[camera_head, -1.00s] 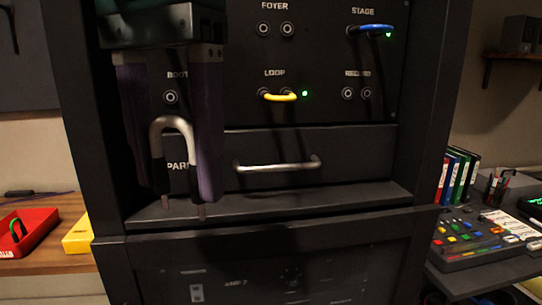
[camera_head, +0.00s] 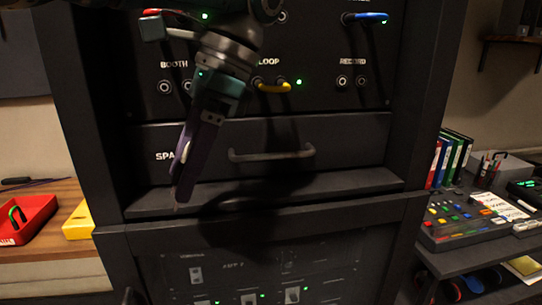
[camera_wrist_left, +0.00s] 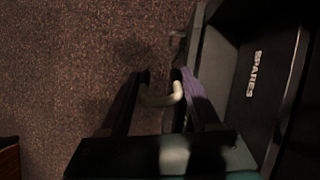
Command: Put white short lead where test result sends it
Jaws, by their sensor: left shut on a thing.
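My left gripper (camera_head: 180,192) points down and tilts in front of the spares drawer (camera_head: 345,150), shut on the white short lead (camera_head: 185,152). Its fingers hide most of the lead in the head view; the left wrist view shows the curved white lead (camera_wrist_left: 162,99) between the fingers (camera_wrist_left: 162,78). The drawer is shut. The booth sockets (camera_head: 175,87) look empty, though the arm partly covers this area. The record sockets (camera_head: 352,82) are empty. A yellow lead (camera_head: 274,87) sits at loop and a blue lead (camera_head: 366,17) at upper right, each beside a green light. My right gripper is not in view.
A red tray (camera_head: 38,228) holding a green lead and a yellow tray (camera_head: 76,222) stand on the wooden desk at left. A ledge (camera_head: 330,189) runs below the drawer. A mixer (camera_head: 465,225) and binders stand at right. A red lead (camera_head: 165,12) shows at upper left.

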